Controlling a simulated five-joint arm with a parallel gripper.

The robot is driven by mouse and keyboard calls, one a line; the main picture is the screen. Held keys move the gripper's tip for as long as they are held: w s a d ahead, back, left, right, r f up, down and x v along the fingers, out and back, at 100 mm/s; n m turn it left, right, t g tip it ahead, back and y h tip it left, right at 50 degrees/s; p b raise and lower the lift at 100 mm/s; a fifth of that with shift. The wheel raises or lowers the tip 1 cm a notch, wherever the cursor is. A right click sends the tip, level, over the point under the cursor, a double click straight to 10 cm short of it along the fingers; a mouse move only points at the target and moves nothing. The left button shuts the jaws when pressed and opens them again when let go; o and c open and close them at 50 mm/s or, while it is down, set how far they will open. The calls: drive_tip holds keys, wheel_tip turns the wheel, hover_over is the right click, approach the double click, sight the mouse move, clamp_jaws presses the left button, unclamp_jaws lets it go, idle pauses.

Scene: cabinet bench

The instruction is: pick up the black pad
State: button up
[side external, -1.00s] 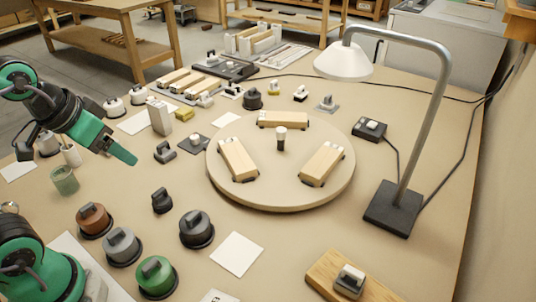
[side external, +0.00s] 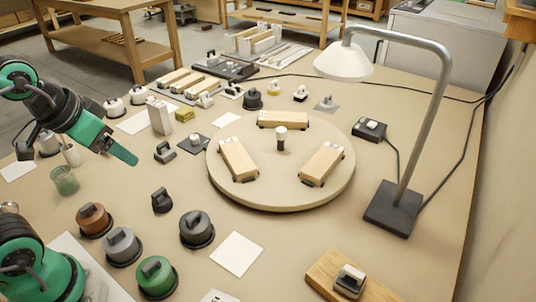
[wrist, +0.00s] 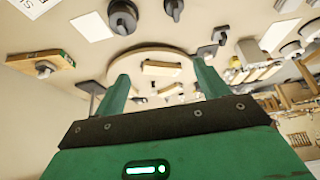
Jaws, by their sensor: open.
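Several dark pieces could be the black pad, and I cannot tell for sure which one is meant. A small black piece with a raised grip (side external: 161,200) stands on the bench in the side view, left of the turntable. Another dark piece (side external: 165,152) and a dark square plate with a grey grip (side external: 194,144) lie farther back. My gripper (side external: 124,154) is at the left, above the bench, apart from all of them. In the wrist view my gripper (wrist: 163,85) shows two green fingers spread open with nothing held between them.
A round turntable (side external: 280,197) with wooden blocks fills the middle. Round grey (side external: 196,230), green (side external: 156,277) and brown (side external: 94,220) gripped pieces stand in front. A lamp (side external: 392,208) rises at the right.

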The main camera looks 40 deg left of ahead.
drive_tip(key=shift+w, duration=0.1)
drive_tip(key=g, duration=0.5)
hover_over(158, 191)
wheel_tip(158, 191, down, 15)
drive_tip(key=shift+f, duration=0.1)
drive_tip(key=shift+a+f+g, duration=0.1)
drive_tip(key=shift+f+g, duration=0.2)
drive_tip(key=shift+f, duration=0.35)
drive_tip(key=shift+f, duration=1.3)
drive_tip(key=shift+f, duration=0.1)
drive_tip(key=shift+f, duration=2.5)
